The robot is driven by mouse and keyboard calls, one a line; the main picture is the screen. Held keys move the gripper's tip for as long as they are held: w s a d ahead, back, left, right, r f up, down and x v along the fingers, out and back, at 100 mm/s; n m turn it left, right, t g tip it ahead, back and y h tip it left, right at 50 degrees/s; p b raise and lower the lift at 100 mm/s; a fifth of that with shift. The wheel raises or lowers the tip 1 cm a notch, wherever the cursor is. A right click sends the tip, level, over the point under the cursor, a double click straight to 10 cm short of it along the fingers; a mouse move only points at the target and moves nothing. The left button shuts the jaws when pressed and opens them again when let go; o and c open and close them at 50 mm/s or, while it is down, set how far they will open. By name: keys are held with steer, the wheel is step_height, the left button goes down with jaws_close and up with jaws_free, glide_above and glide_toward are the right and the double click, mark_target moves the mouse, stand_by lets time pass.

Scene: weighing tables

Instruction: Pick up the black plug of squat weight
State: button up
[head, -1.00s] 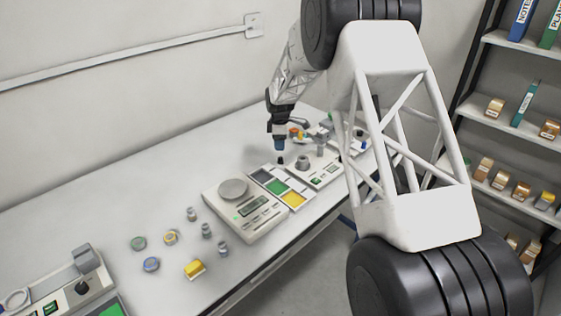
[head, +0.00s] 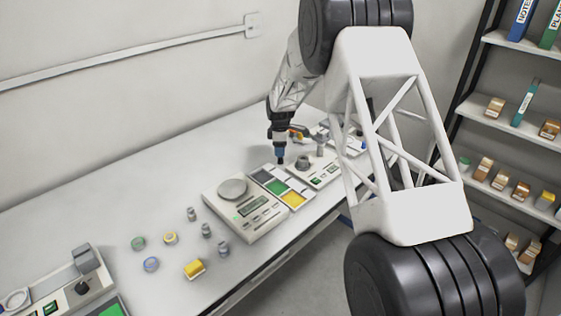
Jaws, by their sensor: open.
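A small black plug (head: 280,162) stands on the white table just behind the tray with coloured compartments. It is tiny in the head view, and its lower shape is hard to make out.
The tray (head: 293,199) with green and yellow compartments lies right in front. A scale with a round pan (head: 232,189) stands to its left, another device (head: 326,175) to its right. Several small weights and a yellow block (head: 194,268) lie further left. The table's back left is clear.

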mark_target(280, 160)
steer(key=shift+d+f, duration=0.15)
steer(key=shift+f, duration=2.25)
steer(key=shift+c, duration=0.3)
jaws_close()
